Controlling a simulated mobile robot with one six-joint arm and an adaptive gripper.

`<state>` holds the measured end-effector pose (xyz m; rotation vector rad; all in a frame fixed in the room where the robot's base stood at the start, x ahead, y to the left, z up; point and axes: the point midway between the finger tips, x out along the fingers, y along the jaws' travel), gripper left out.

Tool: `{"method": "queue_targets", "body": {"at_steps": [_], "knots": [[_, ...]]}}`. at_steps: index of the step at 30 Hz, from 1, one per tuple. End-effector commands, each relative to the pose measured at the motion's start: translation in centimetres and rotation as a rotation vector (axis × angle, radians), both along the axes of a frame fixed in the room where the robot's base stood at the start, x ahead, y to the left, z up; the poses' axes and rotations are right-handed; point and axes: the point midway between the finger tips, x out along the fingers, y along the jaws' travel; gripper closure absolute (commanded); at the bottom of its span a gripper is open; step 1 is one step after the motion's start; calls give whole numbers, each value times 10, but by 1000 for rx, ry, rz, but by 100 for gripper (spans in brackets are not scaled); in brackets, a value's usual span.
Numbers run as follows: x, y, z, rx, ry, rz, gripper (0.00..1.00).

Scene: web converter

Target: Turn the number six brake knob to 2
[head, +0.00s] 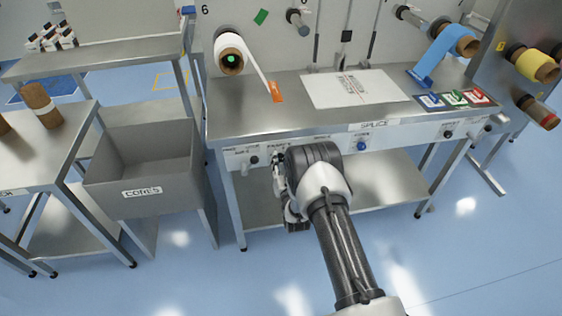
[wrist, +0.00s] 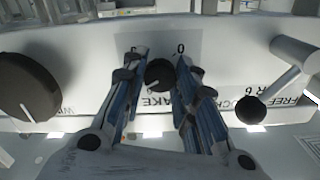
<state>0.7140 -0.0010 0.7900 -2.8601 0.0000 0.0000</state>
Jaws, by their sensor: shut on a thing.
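The brake knob (wrist: 159,73) is a small dark round knob on the pale front panel, in the middle of the wrist view. A short light mark shows on its lower left face. A "0" (wrist: 181,48) is printed above it to the right, and another digit, partly hidden by a finger, to the left. My gripper (wrist: 157,76) has a finger on each side of the knob and is shut on it. In the head view my gripper (head: 279,168) is at the table's front panel, and the arm hides the brake knob.
A large black knob (wrist: 29,87) is left of my gripper in the wrist view, and a lever with a dark ball (wrist: 251,110) is right. In the head view, a blue knob (head: 361,146) sits further along the panel. The grey cores bin (head: 150,190) stands to the left.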

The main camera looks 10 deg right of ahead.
Motion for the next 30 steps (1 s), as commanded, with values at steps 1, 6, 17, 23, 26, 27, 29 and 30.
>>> {"method": "queue_targets", "body": {"at_steps": [1,6,17,23,26,27,29,30], "knots": [[0,0,-1,-44,1,0,97],[0,0,-1,-206,1,0,97],[0,0,-1,-547,1,0,97],[0,0,-1,-737,2,1,97],[0,0,-1,-833,2,1,97],[0,0,-1,-871,2,1,97],[0,0,-1,-928,2,1,97],[0,0,-1,-966,2,1,97]]}}
